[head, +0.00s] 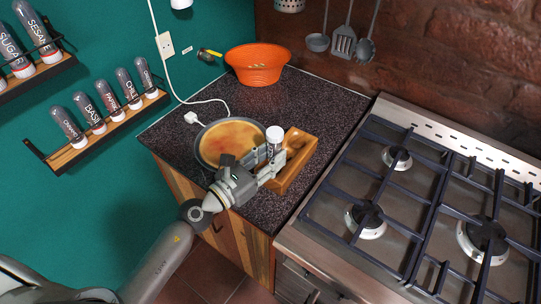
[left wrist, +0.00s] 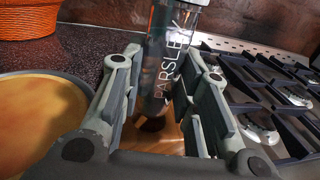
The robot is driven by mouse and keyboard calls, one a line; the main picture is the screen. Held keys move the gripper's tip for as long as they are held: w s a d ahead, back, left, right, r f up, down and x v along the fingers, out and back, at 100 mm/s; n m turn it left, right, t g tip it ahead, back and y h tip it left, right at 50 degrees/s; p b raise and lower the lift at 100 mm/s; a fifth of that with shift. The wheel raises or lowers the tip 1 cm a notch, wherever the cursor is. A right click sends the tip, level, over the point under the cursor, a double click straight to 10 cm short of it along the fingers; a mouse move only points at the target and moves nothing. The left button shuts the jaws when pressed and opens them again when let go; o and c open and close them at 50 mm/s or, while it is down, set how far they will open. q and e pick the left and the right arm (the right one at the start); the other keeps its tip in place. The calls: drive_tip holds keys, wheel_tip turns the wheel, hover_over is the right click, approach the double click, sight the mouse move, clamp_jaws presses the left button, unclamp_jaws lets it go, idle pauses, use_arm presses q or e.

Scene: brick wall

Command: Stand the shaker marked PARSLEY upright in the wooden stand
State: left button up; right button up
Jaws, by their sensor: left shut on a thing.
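The shaker marked PARSLEY is a clear tube with a white cap (head: 274,134). Its lettering shows in the left wrist view (left wrist: 172,50). My left gripper (head: 270,162) is shut on the shaker, with a finger on each side of it in the left wrist view (left wrist: 167,88). The shaker stands about upright, cap up, over the left part of the wooden stand (head: 299,168). A dark round patch shows on the wood just below the shaker in the left wrist view. I cannot tell whether its base is in the stand. My right gripper is out of view.
A pan with a yellow-brown filling (head: 231,141) sits close left of the stand. An orange basket (head: 258,66) is behind on the dark counter (head: 318,100). A gas stove (head: 420,190) is right. Wall racks (head: 105,133) hold several other shakers.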

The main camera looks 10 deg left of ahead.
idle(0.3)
use_arm(q)
drive_tip(key=shift+f, duration=0.15)
drive_tip(key=shift+f+b, duration=0.4)
drive_tip(key=shift+b, duration=0.15)
drive_tip(key=shift+f+b, duration=1.15)
drive_tip(key=shift+f, duration=0.1)
drive_tip(key=o, duration=1.1)
